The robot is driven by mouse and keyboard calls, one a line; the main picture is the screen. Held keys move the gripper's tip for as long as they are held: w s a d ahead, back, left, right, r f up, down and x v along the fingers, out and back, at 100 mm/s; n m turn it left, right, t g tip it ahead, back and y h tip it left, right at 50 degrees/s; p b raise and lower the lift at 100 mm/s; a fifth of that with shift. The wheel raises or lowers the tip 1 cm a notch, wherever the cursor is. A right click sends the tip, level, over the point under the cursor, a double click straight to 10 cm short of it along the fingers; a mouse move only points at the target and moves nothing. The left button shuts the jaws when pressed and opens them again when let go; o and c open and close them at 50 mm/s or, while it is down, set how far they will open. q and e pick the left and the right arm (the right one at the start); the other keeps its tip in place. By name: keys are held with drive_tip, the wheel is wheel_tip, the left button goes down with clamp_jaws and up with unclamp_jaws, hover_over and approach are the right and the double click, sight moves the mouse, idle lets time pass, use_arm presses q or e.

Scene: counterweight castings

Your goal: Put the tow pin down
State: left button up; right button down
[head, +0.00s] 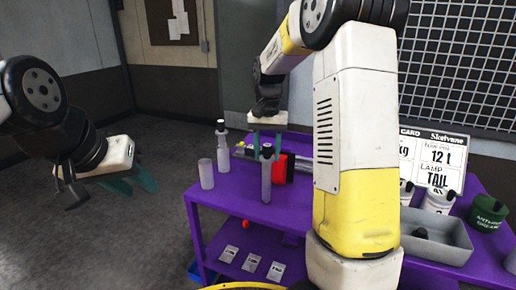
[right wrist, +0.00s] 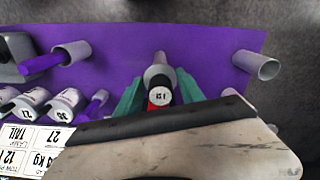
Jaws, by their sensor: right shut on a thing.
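The tow pin (head: 267,180) appears as a grey upright cylinder with a black top, near the left front part of the purple table (head: 225,198). My right gripper (head: 267,146) is shut around its top from above, with one teal finger on each side. In the right wrist view, the grey pin (right wrist: 157,72) with a dark, white-labelled end lies between the fingers of my right gripper (right wrist: 160,95). I cannot tell whether its lower end touches the table. My left gripper (head: 133,184) is open and empty, left of the table above the floor.
A grey tube (head: 206,174) and a grey black-topped bottle (head: 222,145) stand left of the pin.

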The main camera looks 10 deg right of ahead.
drive_tip(key=c, duration=0.7)
unclamp_jaws()
drive_tip(key=shift+f, duration=0.15)
wheel_tip(320, 180, up, 11)
drive_tip(key=shift+r, duration=0.15)
drive_tip(key=shift+s+r, duration=0.2)
drive_tip(key=shift+r, duration=0.4)
drive_tip(key=s+f+n+t, duration=0.1)
drive_tip(key=s+t, duration=0.1)
drive_tip(key=s, duration=0.6)
drive_tip(key=s+a+f+n+t+y, duration=0.1)
drive_tip(key=s+n+t, duration=0.1)
drive_tip(key=s, duration=0.6)
drive_tip(key=s+a+f+n+t+y, duration=0.1)
drive_tip(key=s+t, duration=0.1)
drive_tip(key=s, duration=0.6)
drive_tip(key=shift+a+f, duration=0.1)
